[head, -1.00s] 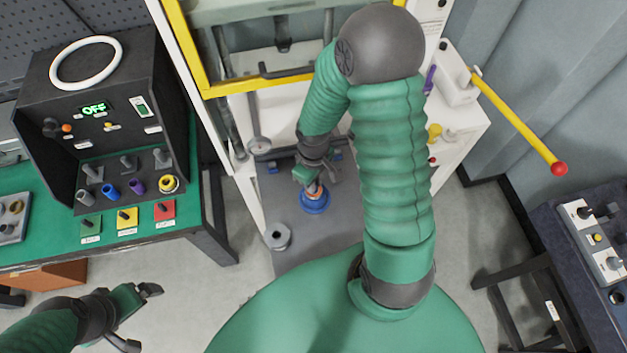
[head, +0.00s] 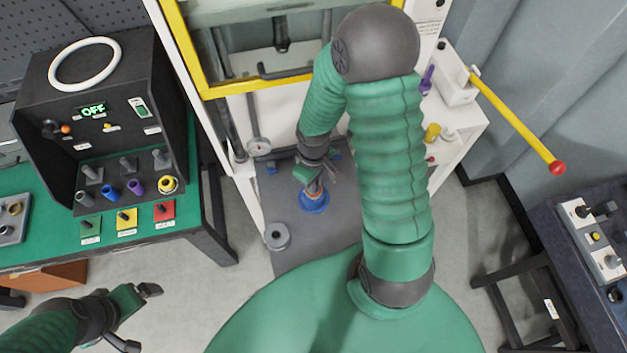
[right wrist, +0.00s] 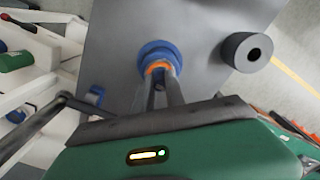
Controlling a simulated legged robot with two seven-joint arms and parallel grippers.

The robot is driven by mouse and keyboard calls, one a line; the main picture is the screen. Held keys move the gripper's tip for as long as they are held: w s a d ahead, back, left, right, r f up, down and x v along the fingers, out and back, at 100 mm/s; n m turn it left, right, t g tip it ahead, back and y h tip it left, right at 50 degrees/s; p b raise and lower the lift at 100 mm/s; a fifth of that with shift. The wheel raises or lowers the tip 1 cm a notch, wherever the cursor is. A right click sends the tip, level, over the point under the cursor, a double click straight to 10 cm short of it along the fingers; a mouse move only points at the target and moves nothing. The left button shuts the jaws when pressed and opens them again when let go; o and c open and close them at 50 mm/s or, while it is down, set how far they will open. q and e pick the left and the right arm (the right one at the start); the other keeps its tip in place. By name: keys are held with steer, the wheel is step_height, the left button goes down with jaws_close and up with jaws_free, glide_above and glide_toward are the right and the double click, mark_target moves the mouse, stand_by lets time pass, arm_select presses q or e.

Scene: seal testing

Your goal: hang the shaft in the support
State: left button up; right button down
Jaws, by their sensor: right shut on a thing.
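My right gripper (head: 314,188) reaches down to the grey plate at the foot of the white, yellow-framed machine. It is shut on the orange neck of a blue round-based piece (head: 314,204). In the right wrist view both fingertips (right wrist: 160,76) meet at the orange part, and the blue base (right wrist: 156,53) shows beyond them. The piece seems upright on the plate. Whether it is the shaft, I cannot tell, as the gripper covers part of it. I cannot pick out the support with certainty. My left gripper (head: 143,318) is open and empty at the lower left.
A grey hollow cylinder (head: 277,236) stands left of the blue piece on the grey plate (head: 300,250). The yellow frame (head: 260,86) is above and behind. A yellow lever (head: 515,123) sticks out at right. A green bench (head: 30,225) with a control box (head: 120,130) is left.

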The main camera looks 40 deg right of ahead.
steer(key=c, duration=1.7)
jaws_free()
steer(key=shift+o, duration=0.3)
steer(key=o, duration=0.5)
step_height(320, 180, up, 11)
steer(key=p, duration=1)
steer(key=shift+f+p, duration=0.2)
steer(key=shift+p, duration=0.1)
